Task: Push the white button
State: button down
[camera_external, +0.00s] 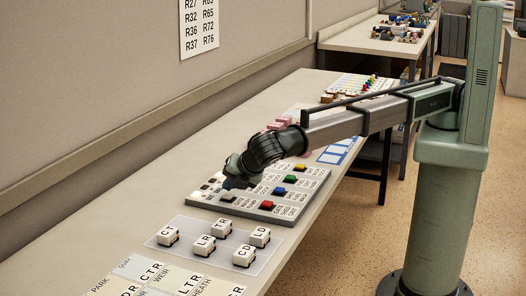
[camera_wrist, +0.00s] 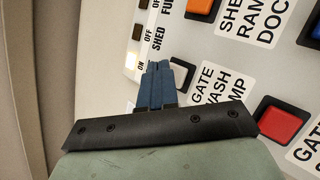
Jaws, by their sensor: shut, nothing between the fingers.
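The white button (camera_wrist: 179,76) sits in a black frame on the pale control panel (camera_external: 312,186), beside the "GATE WASH PMP" label. In the wrist view my gripper's blue fingers cover its left part. My gripper (camera_wrist: 156,84) is shut and empty, with its fingertips over the panel at the button's left edge. In the external view my gripper (camera_external: 230,182) is low over the near left part of the panel. I cannot tell whether the fingertips touch the button or panel.
A red button (camera_wrist: 281,122) is to the right, and a blue button (camera_external: 290,179) is further along the panel. Small switches (camera_wrist: 137,32) line the panel's left edge. Lettered blocks (camera_external: 205,243) stand on a clear mat in front. A partition wall (camera_external: 110,90) runs along the left.

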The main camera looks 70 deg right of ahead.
aim_at(231, 196)
jog(key=shift+r, duration=2.95)
